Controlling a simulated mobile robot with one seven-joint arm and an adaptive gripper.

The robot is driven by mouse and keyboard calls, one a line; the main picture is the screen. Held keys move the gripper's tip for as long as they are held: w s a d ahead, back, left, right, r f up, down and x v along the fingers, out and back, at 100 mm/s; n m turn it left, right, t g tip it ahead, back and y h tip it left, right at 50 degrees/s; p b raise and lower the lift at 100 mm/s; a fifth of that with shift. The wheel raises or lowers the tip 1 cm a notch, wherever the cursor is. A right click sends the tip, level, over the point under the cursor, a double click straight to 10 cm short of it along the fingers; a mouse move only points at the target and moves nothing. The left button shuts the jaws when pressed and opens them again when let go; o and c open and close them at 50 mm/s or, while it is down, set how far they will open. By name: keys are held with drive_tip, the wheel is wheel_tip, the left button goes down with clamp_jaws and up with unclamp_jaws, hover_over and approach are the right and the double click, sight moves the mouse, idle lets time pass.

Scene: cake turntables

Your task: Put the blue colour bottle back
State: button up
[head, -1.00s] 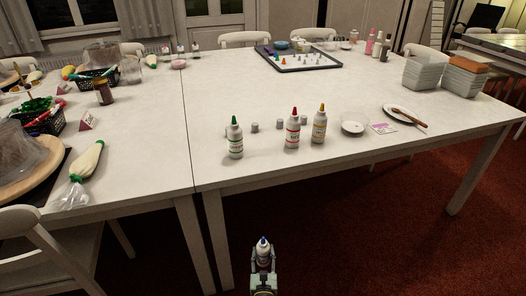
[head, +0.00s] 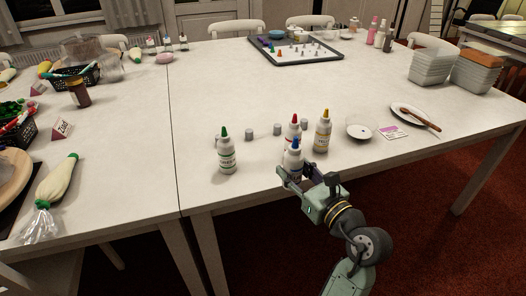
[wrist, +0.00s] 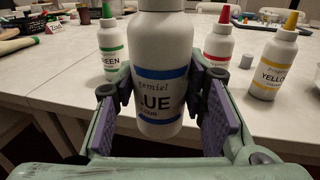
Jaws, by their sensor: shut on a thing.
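The blue colour bottle (head: 293,160), white with a blue cap and blue bands, is held upright by my gripper (head: 294,177) at the table's front edge. In the wrist view the bottle (wrist: 160,75) stands between the two purple pads, its top cut off by the frame. The green bottle (head: 227,154) stands on the table to the left. The red bottle (head: 291,130) is just behind the blue one, partly hidden by it. The yellow bottle (head: 323,132) stands to the right of the red one. I cannot tell whether the blue bottle touches the table.
Several small grey caps (head: 250,133) lie behind the bottles. A small white bowl (head: 359,132), a pink card (head: 391,132) and a plate with a brush (head: 402,108) are to the right. The table has free room between the green and red bottles.

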drive_tip(key=shift+w+a+r+p, duration=0.25)
drive_tip(key=shift+w+r+p, duration=0.05)
drive_tip(key=shift+w+r, duration=0.3)
drive_tip(key=p+x, duration=0.1)
drive_tip(key=x, duration=0.3)
drive_tip(key=f+p+x, duration=0.1)
drive_tip(key=x, duration=0.4)
drive_tip(key=p+x, duration=0.1)
drive_tip(key=x, duration=0.4)
drive_tip(key=shift+f, duration=0.2)
drive_tip(key=shift+w+a+f+p, duration=0.1)
drive_tip(key=shift+f+p, duration=0.4)
drive_tip(key=shift+f, duration=1.3)
drive_tip(key=shift+f, duration=0.15)
drive_tip(key=shift+f, duration=0.15)
drive_tip(key=o, duration=0.8)
drive_tip(key=shift+c, duration=0.2)
